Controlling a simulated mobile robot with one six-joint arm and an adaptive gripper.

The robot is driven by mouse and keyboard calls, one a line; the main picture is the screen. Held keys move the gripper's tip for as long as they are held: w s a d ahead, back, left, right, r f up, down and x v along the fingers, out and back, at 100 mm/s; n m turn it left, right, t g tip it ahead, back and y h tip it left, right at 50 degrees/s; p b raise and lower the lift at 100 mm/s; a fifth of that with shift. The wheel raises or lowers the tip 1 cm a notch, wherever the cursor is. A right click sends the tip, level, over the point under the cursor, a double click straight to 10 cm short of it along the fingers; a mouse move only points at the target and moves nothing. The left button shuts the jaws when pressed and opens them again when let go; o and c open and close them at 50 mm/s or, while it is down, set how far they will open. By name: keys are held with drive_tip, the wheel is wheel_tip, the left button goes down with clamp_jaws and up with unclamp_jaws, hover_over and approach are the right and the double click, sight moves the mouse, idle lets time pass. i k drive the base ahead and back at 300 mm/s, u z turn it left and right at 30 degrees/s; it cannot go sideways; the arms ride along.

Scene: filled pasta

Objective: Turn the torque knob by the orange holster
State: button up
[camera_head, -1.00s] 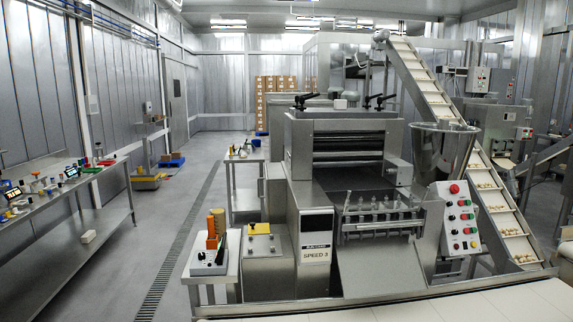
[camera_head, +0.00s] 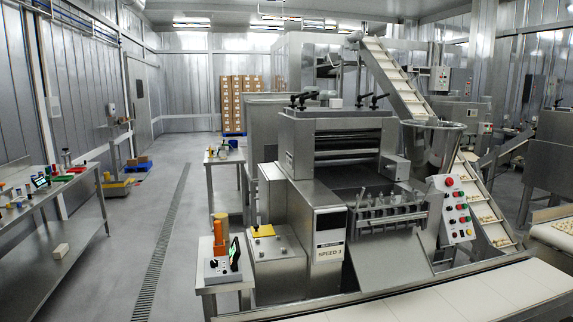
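An orange holster (camera_head: 220,240) stands upright on a small steel side table (camera_head: 226,286), left of the big pasta machine. A dark device with a green-lit face (camera_head: 236,251) stands at the right of the box. My gripper is not in view.
The pasta machine (camera_head: 330,190) fills the middle, with a yellow-topped steel cabinet (camera_head: 280,270) close to the side table. A white conveyor (camera_head: 450,296) runs along the front right. The grey floor (camera_head: 110,285) is clear at left, beside a long bench (camera_head: 40,195).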

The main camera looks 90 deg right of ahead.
sight(214, 263)
drive_tip(key=i, duration=1.25)
drive_tip(key=z, duration=0.95)
drive_tip(key=k, duration=0.15)
drive_tip(key=z, duration=2.6)
